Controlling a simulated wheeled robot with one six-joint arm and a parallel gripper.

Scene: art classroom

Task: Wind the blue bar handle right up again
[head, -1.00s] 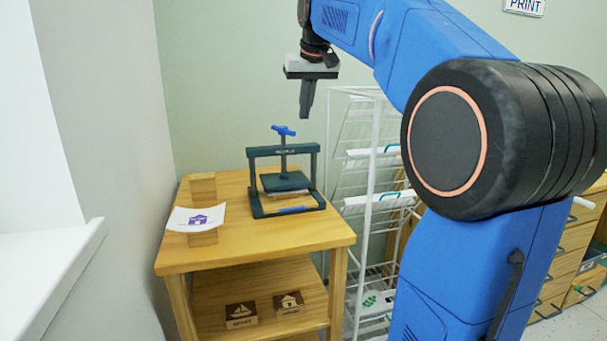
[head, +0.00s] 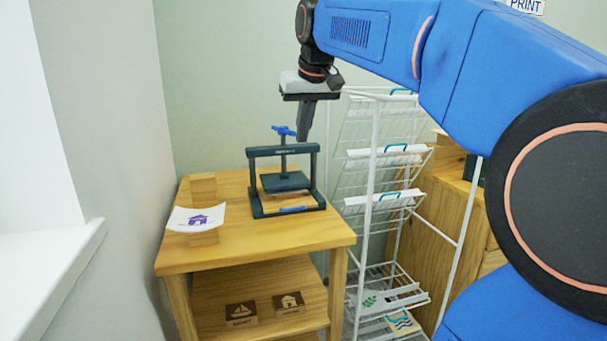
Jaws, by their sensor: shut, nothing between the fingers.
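The dark green press (head: 317,180) stands upright on the wooden table. Its blue bar handle (head: 283,131) sits on top of the screw, above the crossbar. The dark plate (head: 285,182) hangs on the screw inside the frame, with a gap showing under it. My gripper (head: 302,139) is shut and empty, pointing down. In the picture its tips are just right of the blue bar handle, at about its height. I cannot tell whether they touch it or are behind it.
A sheet with a purple house print (head: 199,219) lies on a wooden block (head: 203,189) left of the press. Two stamp blocks (head: 241,315) (head: 288,304) lie on the lower shelf. A white wire rack (head: 374,200) stands close on the right, and a wall on the left.

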